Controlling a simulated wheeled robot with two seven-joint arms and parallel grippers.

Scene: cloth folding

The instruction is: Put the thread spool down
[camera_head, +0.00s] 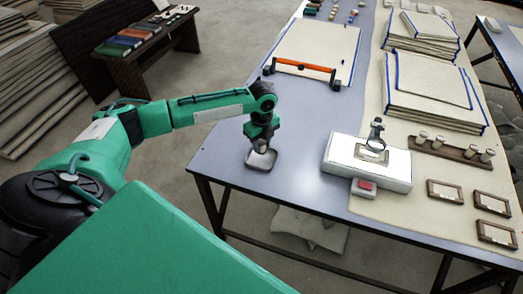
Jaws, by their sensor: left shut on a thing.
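My left gripper (262,146) points down over the near left corner of the blue-grey table, just above a small shallow grey dish (261,161). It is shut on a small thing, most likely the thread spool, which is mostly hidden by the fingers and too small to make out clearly. I cannot tell if the held thing touches the dish. My right gripper is not in view.
A white box (399,170) with a metal fixture and a red-button unit (364,188) stand to the right. An orange-handled bar (303,67) lies behind, on cream cloth. A wooden rack (441,152) holds several pale spool-like pieces. Bare table (290,140) lies between dish and box.

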